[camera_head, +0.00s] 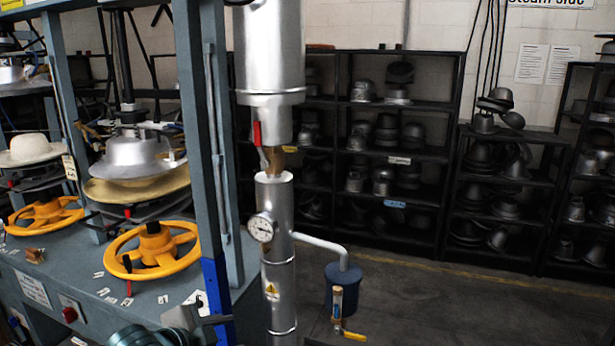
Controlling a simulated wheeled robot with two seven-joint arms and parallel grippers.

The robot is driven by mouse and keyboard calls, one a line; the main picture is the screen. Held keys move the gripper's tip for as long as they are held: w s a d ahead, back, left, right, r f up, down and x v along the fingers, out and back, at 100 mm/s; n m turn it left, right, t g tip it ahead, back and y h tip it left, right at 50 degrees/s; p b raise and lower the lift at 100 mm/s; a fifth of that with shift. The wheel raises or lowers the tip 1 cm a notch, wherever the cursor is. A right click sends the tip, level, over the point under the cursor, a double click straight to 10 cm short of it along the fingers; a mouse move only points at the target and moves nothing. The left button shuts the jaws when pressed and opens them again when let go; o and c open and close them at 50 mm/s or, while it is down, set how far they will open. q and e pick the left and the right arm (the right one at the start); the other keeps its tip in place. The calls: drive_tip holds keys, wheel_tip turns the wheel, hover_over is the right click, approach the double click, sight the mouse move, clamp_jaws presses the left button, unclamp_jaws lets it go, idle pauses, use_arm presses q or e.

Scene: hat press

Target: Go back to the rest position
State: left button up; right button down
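My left gripper (192,318) shows only in part at the bottom edge, left of centre, in front of the blue lower part of the press frame. Whether its fingers are open or shut cannot be made out, and I see nothing clearly held in it. My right gripper is not in view. The hat press (205,150) stands at the left, with a metal hat form (140,158) above a tan brim and a yellow handwheel (152,262) below. A second yellow handwheel (45,215) sits further left, under a pale hat (28,150).
A silver steam pipe (275,210) with a gauge (261,228) and red valve lever (257,134) stands upright beside the press. A blue canister (343,285) and a yellow-handled valve (350,334) are low to its right. Black shelves (400,155) line the back. Floor (480,310) is clear at right.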

use_arm(q)
drive_tip(key=s+a+f+n+g+y, duration=0.25)
drive_tip(key=s+f+n, duration=0.45)
drive_tip(key=s+f, duration=1)
drive_tip(key=s+a+f+n+g+y, duration=0.1)
drive_tip(key=s+a+f+n+g, duration=0.15)
drive_tip(key=s+f, duration=0.45)
drive_tip(key=s+a+f+n+g+y, duration=0.1)
drive_tip(key=s+a+f+n, duration=0.15)
drive_tip(key=s, duration=0.85)
wheel_tip(320, 180, down, 32)
drive_tip(key=d+g+b, duration=0.1)
drive_tip(key=g+b, duration=0.1)
drive_tip(key=b, duration=0.2)
drive_tip(key=s+a+f+b, duration=0.3)
drive_tip(key=s+f, duration=1.5)
drive_tip(key=f, duration=0.3)
drive_tip(key=shift+s+g+b, duration=0.2)
drive_tip(key=shift+g+b, duration=0.1)
drive_tip(key=shift+g, duration=0.1)
